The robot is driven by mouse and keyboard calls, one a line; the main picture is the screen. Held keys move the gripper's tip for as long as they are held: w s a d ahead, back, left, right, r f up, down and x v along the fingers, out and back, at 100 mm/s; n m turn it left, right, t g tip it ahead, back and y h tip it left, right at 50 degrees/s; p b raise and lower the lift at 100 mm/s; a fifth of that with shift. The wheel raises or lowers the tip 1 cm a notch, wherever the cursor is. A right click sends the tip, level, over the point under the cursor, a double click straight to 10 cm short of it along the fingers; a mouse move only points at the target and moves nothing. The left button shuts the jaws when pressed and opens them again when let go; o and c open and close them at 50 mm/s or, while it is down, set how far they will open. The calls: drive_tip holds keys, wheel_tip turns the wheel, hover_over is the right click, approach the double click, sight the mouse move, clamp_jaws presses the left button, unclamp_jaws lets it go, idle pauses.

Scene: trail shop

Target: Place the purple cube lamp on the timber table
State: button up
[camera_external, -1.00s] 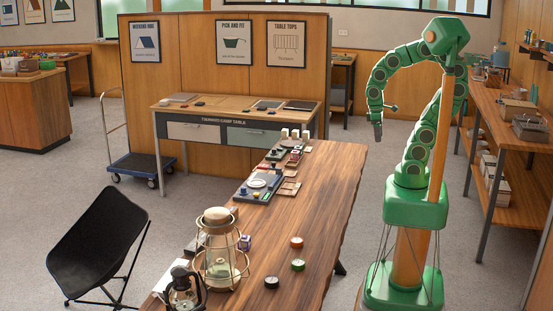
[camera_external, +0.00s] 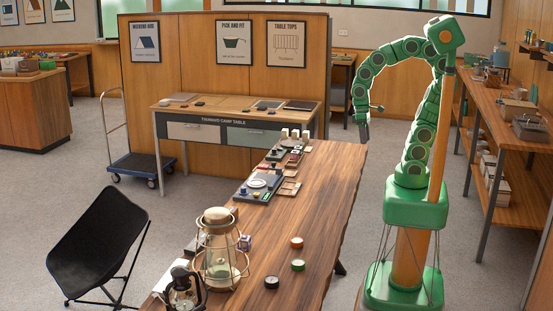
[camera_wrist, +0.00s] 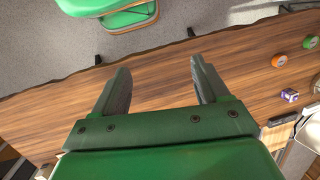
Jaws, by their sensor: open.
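A small purple cube (camera_external: 245,242) with pale faces, which looks like the purple cube lamp, stands on the long wooden table (camera_external: 320,195), just right of the big lantern and partly behind it. The cube also shows at the right in the wrist view (camera_wrist: 290,96), on the wood. My gripper (camera_external: 363,135) hangs near the far right edge of this table, well away from the cube. In the wrist view its two fingers (camera_wrist: 160,75) are apart, with only bare wood between them.
A large lantern (camera_external: 219,245) and a dark kettle-like pot (camera_external: 183,290) stand at the table's near end. Several round pucks, one orange-topped (camera_external: 297,242), lie nearby. Trays and a stove-like unit (camera_external: 258,184) line the left edge. The table's right half is mostly clear.

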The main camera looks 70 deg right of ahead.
drive_tip(key=w+a+f+m+g+y, duration=0.1)
drive_tip(key=w+a+m+y, duration=0.15)
drive_tip(key=w+a, duration=0.6)
drive_tip(key=w+a+f+m+y, duration=0.25)
drive_tip(key=w+a, duration=0.35)
drive_tip(key=a, duration=0.6)
drive_tip(key=w+a+f+m+g+y, duration=0.1)
drive_tip(key=w+a+y, duration=0.2)
drive_tip(key=w+a, duration=0.6)
drive_tip(key=w+a+f+m+t+y, duration=0.1)
drive_tip(key=w+a+f+m, duration=0.25)
drive_tip(key=a, duration=0.35)
drive_tip(key=w+a+f+m+y, duration=0.1)
drive_tip(key=w+a+f+m, duration=0.1)
drive_tip(key=w+a+f, duration=0.3)
drive_tip(key=m+t+y, duration=0.2)
drive_tip(key=m, duration=0.3)
approach(244, 243)
drive_tip(key=shift+w+a+f, duration=0.1)
drive_tip(key=shift+a+f, duration=0.6)
drive_tip(key=shift+a, duration=0.2)
drive_tip(key=shift+w+a+f+h, duration=0.15)
drive_tip(key=shift+a+f+h, duration=0.1)
drive_tip(key=shift+f+h, duration=0.1)
drive_tip(key=shift+x, duration=3)
drive_tip(key=shift+a+f, duration=0.15)
drive_tip(key=shift+a, duration=0.55)
drive_tip(key=shift+c, duration=0.3)
